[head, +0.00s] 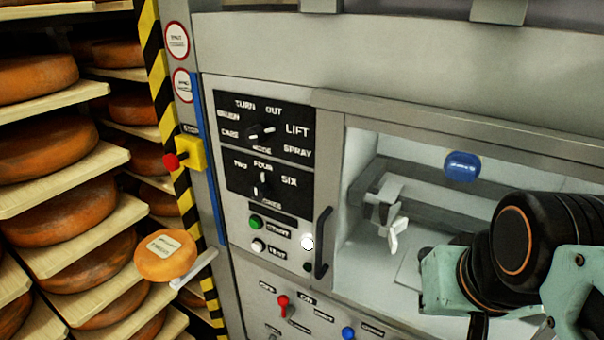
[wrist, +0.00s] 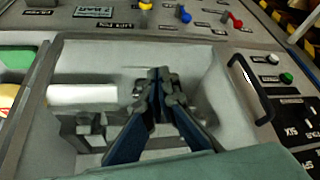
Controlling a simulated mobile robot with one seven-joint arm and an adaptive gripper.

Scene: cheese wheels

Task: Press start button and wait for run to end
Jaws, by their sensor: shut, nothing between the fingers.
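The green start button (head: 255,222) is on the grey control panel (head: 236,241), left of the window opening, with a START label beside it. The green button also shows at the right of the wrist view (wrist: 287,77). Below it in the head view is a white button (head: 258,246), and to its right a bright white round lamp (head: 307,243). My gripper (wrist: 158,74) is shut and empty, in front of the recessed bay in the wrist view, well apart from the buttons. In the head view my arm is at the lower right; its fingertips cannot be made out.
A dark handle (head: 322,243) stands out between the buttons and the bay (head: 400,170). Dark selector dials (head: 262,132) sit above the buttons, red (head: 282,303) and blue (head: 348,333) knobs below. A red emergency button (head: 171,161) and shelves of cheese wheels (head: 45,138) are left.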

